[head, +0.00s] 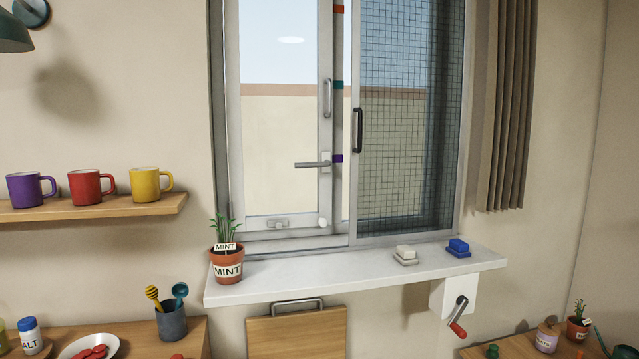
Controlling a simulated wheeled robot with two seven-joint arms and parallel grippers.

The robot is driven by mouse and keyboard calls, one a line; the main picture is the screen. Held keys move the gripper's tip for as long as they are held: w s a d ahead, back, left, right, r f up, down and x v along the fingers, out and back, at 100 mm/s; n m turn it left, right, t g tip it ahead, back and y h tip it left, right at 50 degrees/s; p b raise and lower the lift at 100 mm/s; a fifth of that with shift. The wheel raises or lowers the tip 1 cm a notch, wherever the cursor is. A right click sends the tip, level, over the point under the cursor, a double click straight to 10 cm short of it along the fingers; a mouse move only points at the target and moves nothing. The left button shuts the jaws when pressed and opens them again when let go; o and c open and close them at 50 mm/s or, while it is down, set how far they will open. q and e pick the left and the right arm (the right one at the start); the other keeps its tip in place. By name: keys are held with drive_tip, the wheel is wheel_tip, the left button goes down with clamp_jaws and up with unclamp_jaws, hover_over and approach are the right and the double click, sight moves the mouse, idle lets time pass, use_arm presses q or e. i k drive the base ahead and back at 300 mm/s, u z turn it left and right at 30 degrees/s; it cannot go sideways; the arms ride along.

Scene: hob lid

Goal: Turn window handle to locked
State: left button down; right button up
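The window handle (312,164) is a grey lever on the right stile of the left window sash (328,190). It lies level, pointing left from its base plate. A grey vertical pull handle (327,99) sits higher on the same stile. The sash looks close to its frame, with a narrow gap showing at its right edge; I cannot tell if it is fully closed. Colored marks in orange, teal and purple (338,158) line the strip right of the stile. Neither of my grippers is in view.
A mesh screen (400,130) with a black pull (358,130) covers the right half. The white sill (340,275) holds a mint pot (227,266), a white block (405,255) and a blue block (458,248). A red-handled crank (458,322) hangs below. Mugs stand on a left shelf (120,208).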

sight(326, 162)
drive_tip(key=k, duration=0.15)
drive_tip(key=z, duration=0.65)
drive_tip(key=i, duration=1.1)
drive_tip(key=u, duration=0.6)
